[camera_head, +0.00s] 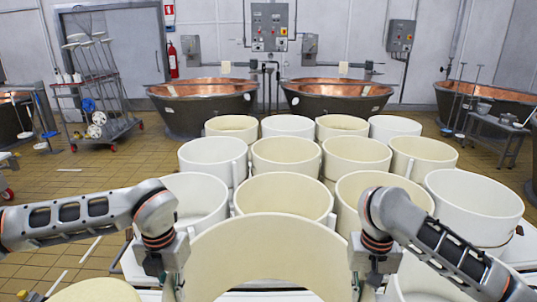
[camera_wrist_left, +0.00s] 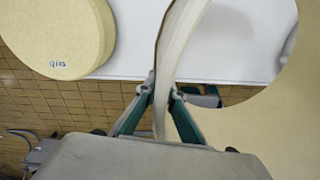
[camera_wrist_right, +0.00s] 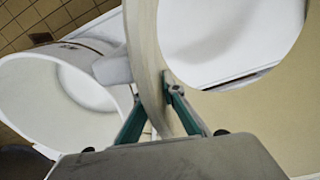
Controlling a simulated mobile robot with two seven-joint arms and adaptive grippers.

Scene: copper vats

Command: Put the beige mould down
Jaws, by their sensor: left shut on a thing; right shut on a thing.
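The beige mould (camera_head: 265,248) is a large open ring close in front of me, at the bottom middle of the head view. My left gripper (camera_head: 174,284) is shut on its wall at the left side, and my right gripper (camera_head: 366,288) is shut on its wall at the right side. In the left wrist view the fingers (camera_wrist_left: 161,92) pinch the mould's wall (camera_wrist_left: 178,38). In the right wrist view the fingers (camera_wrist_right: 148,88) pinch the wall (camera_wrist_right: 143,35) too. A white surface (camera_wrist_left: 235,45) shows beyond the mould. The head view cuts off the mould's lower part, and I cannot tell whether it touches the surface.
Several white and cream moulds stand in rows beyond, the nearest a cream one (camera_head: 283,193). A white mould (camera_wrist_right: 58,95) stands beside my right gripper. A pale yellow round wheel (camera_wrist_left: 58,38) lies near my left gripper. Copper vats (camera_head: 203,101) stand farther back.

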